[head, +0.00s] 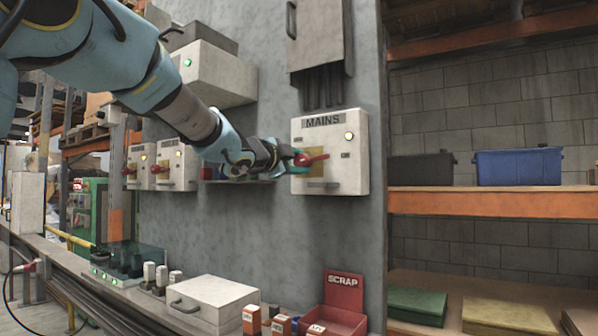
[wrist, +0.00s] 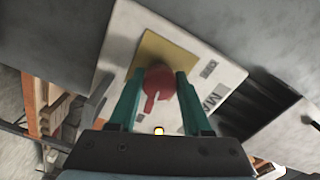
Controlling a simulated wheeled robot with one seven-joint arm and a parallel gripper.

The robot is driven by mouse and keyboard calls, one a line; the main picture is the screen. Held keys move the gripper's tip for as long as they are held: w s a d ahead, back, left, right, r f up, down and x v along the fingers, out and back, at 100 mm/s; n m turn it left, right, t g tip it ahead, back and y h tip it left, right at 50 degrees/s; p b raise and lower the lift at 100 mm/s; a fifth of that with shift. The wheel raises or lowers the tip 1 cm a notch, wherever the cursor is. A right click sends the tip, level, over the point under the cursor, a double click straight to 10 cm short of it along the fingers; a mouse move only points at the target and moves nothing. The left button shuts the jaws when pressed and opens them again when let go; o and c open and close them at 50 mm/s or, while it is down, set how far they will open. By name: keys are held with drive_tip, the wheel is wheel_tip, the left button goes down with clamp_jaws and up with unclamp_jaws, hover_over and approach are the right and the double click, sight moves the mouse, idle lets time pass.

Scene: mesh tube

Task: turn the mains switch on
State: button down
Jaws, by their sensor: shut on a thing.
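The mains switch box (head: 357,170) is a pale box on the grey wall panel, labelled MAINS. Its red rotary handle (head: 316,158) sits on a yellow plate (head: 314,184) and points right, nearly level. A pale yellow lamp (head: 349,136) glows at the box's upper right. My gripper (head: 298,158) reaches the handle from the left. In the wrist view, the teal fingers (wrist: 160,82) are shut on the red handle (wrist: 158,84), one on each side. The handle's narrow end shows between them.
Two similar boxes with red handles (head: 160,169) hang further left. A larger box with a green lamp (head: 215,75) is above my arm. Below are a pale case (head: 212,300) and a red SCRAP bin (head: 340,308). Shelves with a blue crate (head: 518,167) stand right.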

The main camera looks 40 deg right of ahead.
drive_tip(key=shift+m+b, duration=0.45)
drive_tip(key=shift+m, duration=0.45)
drive_tip(key=shift+c, duration=1.7)
unclamp_jaws()
drive_tip(key=b+v, duration=0.1)
drive_tip(key=v, duration=1)
drive_tip(key=shift+d, duration=0.1)
